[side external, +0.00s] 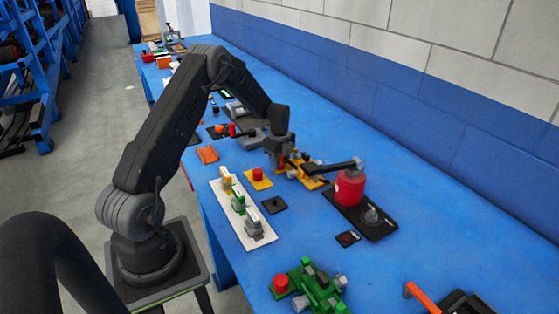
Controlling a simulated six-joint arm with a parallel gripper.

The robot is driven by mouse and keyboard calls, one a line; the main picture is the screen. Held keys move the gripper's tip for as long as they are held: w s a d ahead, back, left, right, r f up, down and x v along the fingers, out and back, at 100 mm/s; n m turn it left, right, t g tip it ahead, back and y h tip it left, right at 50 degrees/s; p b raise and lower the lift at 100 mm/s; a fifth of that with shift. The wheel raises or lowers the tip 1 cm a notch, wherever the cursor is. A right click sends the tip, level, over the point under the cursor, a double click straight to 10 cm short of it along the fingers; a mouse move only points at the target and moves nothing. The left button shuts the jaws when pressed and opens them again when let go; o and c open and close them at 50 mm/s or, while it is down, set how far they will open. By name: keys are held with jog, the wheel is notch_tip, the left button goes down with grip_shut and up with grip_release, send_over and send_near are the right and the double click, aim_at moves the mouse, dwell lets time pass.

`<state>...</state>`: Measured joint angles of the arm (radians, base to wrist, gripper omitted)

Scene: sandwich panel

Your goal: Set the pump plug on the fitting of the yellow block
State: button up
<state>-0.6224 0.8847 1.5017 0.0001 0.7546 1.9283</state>
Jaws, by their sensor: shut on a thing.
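The yellow block (309,182) lies on the blue table near the middle of the side external view, with grey and dark parts on it. My gripper (279,162) points down at its left end. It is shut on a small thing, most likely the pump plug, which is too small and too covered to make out. Whether that thing touches the fitting, I cannot tell. The red pump (350,188) stands on a black plate (383,229) to the right. A dark bar (331,168) runs from its top toward the yellow block.
A white panel (226,209) with several small coloured blocks lies at the front left. A red button on a yellow plate (258,178) and a black square (274,204) lie near my gripper. A green assembly (312,287) is at the front. The table's right back part is clear.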

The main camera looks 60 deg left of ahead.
jog(key=o, duration=1.4)
jog(key=shift+r, duration=3.8)
